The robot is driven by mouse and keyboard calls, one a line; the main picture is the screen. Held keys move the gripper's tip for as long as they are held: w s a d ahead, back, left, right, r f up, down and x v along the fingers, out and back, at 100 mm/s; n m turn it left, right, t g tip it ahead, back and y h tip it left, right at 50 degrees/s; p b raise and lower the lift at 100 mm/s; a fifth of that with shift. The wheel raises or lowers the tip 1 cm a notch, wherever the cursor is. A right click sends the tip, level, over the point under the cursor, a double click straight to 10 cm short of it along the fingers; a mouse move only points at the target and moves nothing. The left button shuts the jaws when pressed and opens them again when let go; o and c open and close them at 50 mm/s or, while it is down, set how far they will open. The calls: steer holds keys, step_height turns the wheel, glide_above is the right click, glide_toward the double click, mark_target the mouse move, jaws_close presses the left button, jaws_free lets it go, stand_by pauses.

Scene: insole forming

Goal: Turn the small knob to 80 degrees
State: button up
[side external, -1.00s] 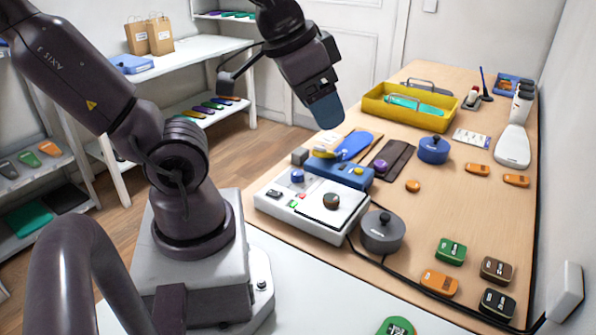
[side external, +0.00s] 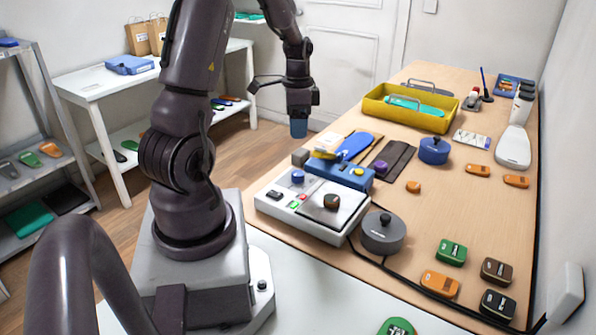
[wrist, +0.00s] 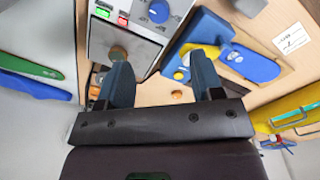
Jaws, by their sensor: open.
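A white control box (side external: 272,205) sits on the near left part of the wooden table. A blue knob (side external: 297,176) stands on its top at the back left; it also shows in the wrist view (wrist: 159,11).
A blue device (side external: 340,172) stands just behind the box. A grey lidded pot (side external: 382,232) stands to its right, beside a black cable. A yellow tray (side external: 410,112) and a blue pot (side external: 433,150) lie farther back. Several coloured blocks sit front right.

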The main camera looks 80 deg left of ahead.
mark_target(298, 173)
steer(key=shift+m, duration=0.3)
steer(key=f, duration=1.3)
steer(key=shift+d, duration=0.4)
steer(key=c, duration=0.9)
